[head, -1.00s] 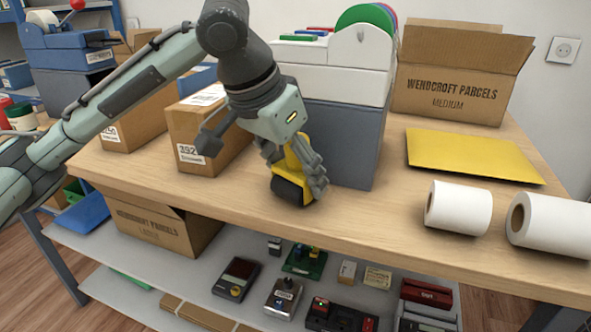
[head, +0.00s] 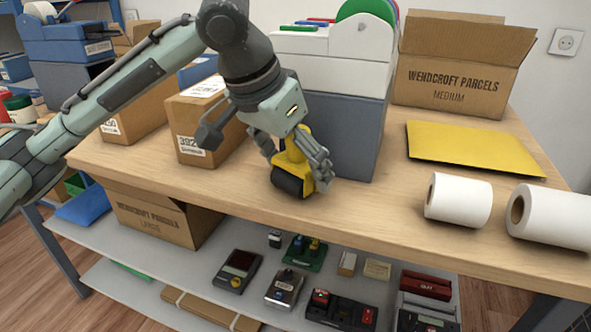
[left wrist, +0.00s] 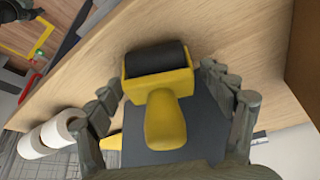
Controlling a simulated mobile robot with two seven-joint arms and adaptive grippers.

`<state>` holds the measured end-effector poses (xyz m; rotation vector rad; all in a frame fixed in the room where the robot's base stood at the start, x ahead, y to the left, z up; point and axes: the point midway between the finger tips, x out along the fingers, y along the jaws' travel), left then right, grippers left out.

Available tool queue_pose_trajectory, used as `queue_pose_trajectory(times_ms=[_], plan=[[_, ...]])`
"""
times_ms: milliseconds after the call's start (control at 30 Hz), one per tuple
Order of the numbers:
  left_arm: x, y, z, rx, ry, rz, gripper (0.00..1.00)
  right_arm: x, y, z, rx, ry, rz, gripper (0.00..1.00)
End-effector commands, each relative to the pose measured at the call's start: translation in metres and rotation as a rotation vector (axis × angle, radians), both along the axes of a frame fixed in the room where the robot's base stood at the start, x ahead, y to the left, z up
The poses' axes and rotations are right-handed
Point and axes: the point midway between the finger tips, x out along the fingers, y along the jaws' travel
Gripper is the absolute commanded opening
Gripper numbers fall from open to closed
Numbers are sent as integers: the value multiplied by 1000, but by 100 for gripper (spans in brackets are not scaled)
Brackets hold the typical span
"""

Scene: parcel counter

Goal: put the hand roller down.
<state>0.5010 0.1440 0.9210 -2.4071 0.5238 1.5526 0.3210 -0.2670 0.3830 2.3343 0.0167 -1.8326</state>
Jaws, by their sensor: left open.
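The hand roller (head: 289,177) has a yellow frame and handle and a black roller. It stands on the wooden counter (head: 375,215) near the front edge, in front of the grey and white machine, roller down and handle up. My left gripper (head: 295,153) is open, with its fingers spread on both sides of the yellow handle. In the left wrist view, the roller's handle (left wrist: 165,122) points toward the camera between the open fingers (left wrist: 165,100), with gaps on both sides.
A grey and white machine (head: 341,120) stands close behind the roller. A numbered parcel (head: 206,125) is to its left. A yellow envelope (head: 470,150), white paper rolls (head: 458,200) and an open carton (head: 455,85) are to the right. The counter front between roller and rolls is clear.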

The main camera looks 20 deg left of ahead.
Motion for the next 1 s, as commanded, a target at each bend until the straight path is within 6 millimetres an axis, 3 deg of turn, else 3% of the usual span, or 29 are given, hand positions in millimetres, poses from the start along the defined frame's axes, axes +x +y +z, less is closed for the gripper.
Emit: queue_pose_trajectory(times_ms=[133,433,800,867,1000], plan=[[-7,3,25,-1,-5,0,80,6,0,11,-1,-19,4,72],[-24,11,67,-1,-4,1,80,-8,-3,-13,-5,10,5,72],[-28,13,74,0,-1,1,80,-11,-3,-20,-7,16,10,72],[-27,13,74,-2,-4,0,84,-9,-3,-19,-6,13,11,72],[-13,2,82,-31,-74,-38,84,-3,-2,-17,-6,3,11,72]])
